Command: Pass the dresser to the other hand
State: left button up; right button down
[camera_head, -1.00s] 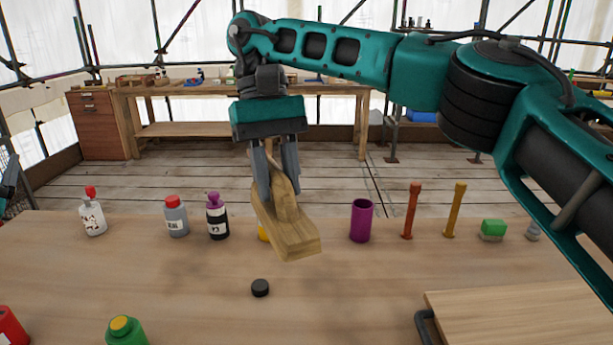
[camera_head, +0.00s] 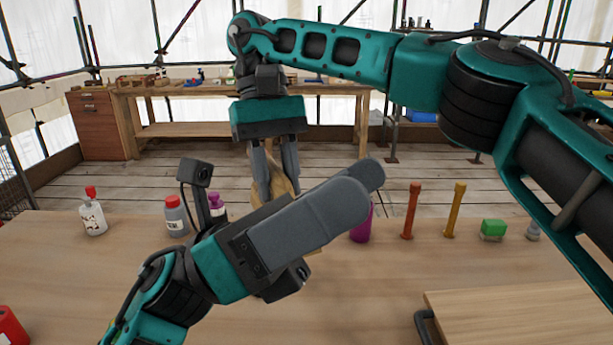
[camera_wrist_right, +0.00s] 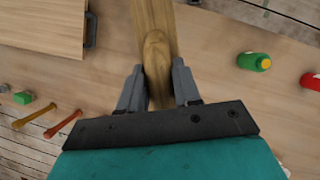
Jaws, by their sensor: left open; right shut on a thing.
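The dresser, a pale wooden block with a rounded grip (camera_head: 283,190), is held above the bench by my right gripper (camera_head: 276,182). In the right wrist view the right gripper (camera_wrist_right: 158,88) is shut on the dresser's grip, and the dresser's body (camera_wrist_right: 153,20) extends away beyond the fingertips. My left gripper (camera_head: 360,190) is open and lies in front of the dresser in the head view, hiding most of its body. I cannot tell whether the left fingers touch it.
On the bench (camera_head: 50,270) stand a white bottle (camera_head: 93,218), a grey bottle (camera_head: 175,216), a purple cup (camera_head: 361,228), two upright tools (camera_head: 410,212) and a green block (camera_head: 493,230). A wooden board (camera_head: 530,310) lies front right. A green bottle (camera_wrist_right: 254,62) shows in the wrist view.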

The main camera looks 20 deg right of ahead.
pick_arm(q)
jog(key=s+d+f+m+g+y, duration=0.25)
jog(key=s+d+m+y, duration=0.45)
jog(key=m+y, duration=0.4)
notch_tip(320, 180, down, 7)
jog(key=w+m+t+y, duration=0.1)
jog(key=m+t+y, duration=0.3)
jog(key=t+y, duration=0.25)
jog(key=w+a+r+t+y, duration=0.2)
jog(key=w+t, duration=0.3)
jog(key=w+a+r+t+y, duration=0.2)
jog(key=w+t+y, duration=0.1)
jog(key=w+t, duration=0.2)
jog(key=w+a+r+t+y, duration=0.2)
jog(key=w+a+t, duration=0.1)
jog(key=w+t, duration=0.2)
jog(key=shift+w+m, duration=0.3)
jog(key=shift+w, duration=0.15)
jog(key=x, duration=1.1)
jog(key=shift+w+a+f, duration=0.1)
jog(key=shift+a+f, duration=0.05)
jog(key=shift+f, duration=0.1)
